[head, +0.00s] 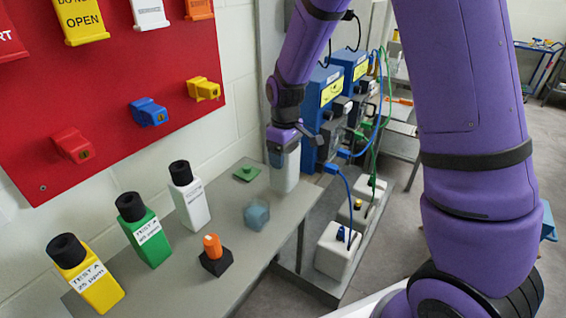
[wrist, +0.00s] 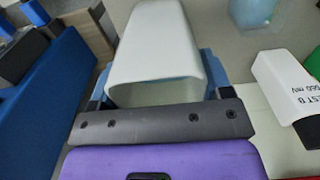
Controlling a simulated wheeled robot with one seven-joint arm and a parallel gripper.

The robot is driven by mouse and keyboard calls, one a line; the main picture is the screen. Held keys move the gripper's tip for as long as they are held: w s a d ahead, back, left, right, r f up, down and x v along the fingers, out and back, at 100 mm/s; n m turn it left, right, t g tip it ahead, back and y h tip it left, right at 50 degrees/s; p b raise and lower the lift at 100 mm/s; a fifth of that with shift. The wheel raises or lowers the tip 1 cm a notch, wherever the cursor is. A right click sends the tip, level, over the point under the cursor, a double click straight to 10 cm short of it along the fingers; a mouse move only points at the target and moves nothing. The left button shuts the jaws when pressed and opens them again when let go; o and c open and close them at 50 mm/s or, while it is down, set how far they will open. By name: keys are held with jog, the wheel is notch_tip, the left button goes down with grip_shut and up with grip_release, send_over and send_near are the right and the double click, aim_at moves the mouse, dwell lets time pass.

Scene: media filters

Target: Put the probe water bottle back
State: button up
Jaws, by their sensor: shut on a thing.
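A pale grey-white, tapered, open-ended container, which looks like the probe water bottle (head: 286,171), is upright at the far right corner of the grey table. My gripper (head: 284,143) is above it, shut on its upper part. In the wrist view the bottle (wrist: 160,45) sits between the blue fingers of my gripper (wrist: 157,80), with its open end towards the palm. I cannot tell whether its base touches the table. A flat green square (head: 246,173) lies on the table just left of the bottle.
On the grey table (head: 185,285) stand a translucent blue cup (head: 256,214), an orange-topped black block (head: 213,255), and yellow (head: 87,275), green (head: 144,230) and white (head: 189,195) test bottles. Blue equipment with cables (head: 330,100) stands close right of the gripper. A red board (head: 100,100) hangs behind.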

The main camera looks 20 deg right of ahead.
jog(key=shift+w+f, duration=0.3)
jog(key=shift+f, duration=0.6)
jog(key=shift+w+f, duration=0.3)
jog(key=shift+f, duration=0.55)
jog(key=shift+f, duration=0.2)
jog(key=o, duration=1.6)
jog(key=shift+c, duration=0.2)
jog(key=shift+r, duration=0.1)
